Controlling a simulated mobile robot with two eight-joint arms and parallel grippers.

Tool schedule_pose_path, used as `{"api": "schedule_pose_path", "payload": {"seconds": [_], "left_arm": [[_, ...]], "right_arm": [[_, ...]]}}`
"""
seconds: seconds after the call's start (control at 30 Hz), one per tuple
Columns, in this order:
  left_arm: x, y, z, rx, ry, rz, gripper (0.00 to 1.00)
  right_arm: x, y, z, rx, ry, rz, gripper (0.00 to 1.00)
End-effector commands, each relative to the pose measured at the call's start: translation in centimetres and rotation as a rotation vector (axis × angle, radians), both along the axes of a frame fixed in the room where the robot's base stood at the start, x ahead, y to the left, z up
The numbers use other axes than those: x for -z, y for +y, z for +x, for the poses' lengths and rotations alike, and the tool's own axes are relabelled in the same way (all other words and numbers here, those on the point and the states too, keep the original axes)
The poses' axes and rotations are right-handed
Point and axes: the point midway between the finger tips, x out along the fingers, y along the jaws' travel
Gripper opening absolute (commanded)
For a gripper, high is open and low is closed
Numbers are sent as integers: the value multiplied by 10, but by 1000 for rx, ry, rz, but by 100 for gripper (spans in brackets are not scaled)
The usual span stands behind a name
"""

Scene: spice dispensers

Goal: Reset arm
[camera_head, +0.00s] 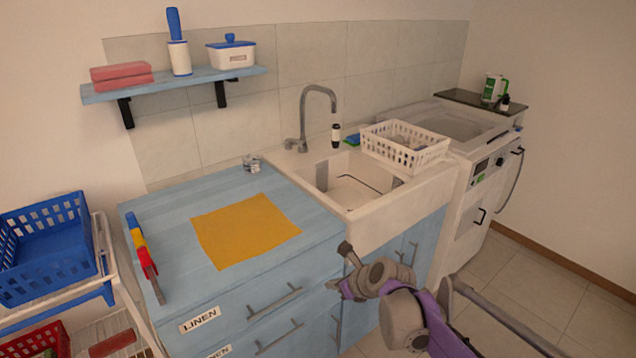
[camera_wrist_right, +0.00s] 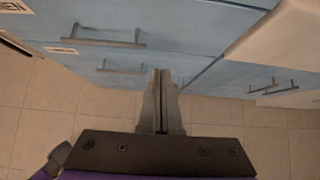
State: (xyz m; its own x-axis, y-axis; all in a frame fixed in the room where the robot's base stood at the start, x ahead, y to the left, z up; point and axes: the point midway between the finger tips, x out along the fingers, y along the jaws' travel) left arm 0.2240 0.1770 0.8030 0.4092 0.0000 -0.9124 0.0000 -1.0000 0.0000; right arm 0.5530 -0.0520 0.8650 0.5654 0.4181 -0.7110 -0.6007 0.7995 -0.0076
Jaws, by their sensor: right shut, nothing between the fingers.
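My right gripper (camera_head: 340,287) is in front of the blue cabinet, below the counter edge, with my purple and grey arm reaching in from the lower right. In the right wrist view the fingers (camera_wrist_right: 161,78) are together with nothing between them. They point toward the blue drawer fronts (camera_wrist_right: 110,60) and touch no object that I can make out. My left gripper and arm are not in view.
The blue counter (camera_head: 170,222) holds a yellow cloth (camera_head: 245,230) and a red, yellow and blue tool (camera_head: 143,250). A white basket (camera_head: 405,147) stands by the sink (camera_head: 350,187). A cart with a blue basket (camera_head: 45,247) is at left. Open floor (camera_head: 530,285) lies at right.

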Motion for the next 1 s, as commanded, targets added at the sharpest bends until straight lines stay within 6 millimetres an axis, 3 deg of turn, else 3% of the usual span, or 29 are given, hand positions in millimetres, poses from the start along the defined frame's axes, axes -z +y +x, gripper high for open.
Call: {"api": "schedule_pose_path", "payload": {"seconds": [0.17, 0.3, 0.5, 0.8, 1.0], "left_arm": [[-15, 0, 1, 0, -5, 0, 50], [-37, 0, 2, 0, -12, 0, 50], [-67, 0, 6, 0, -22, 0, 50], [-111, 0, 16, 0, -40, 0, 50], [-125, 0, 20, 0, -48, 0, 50]], "right_arm": [[-22, -12, -32, -159, -77, -166, 0], [-46, -33, -85, -453, -193, -450, 0], [-67, -64, -167, -951, -336, -870, 0], [-71, -107, -272, -1722, -462, -1357, 0], [-66, -122, -304, -2025, -487, -1487, 0]]}}
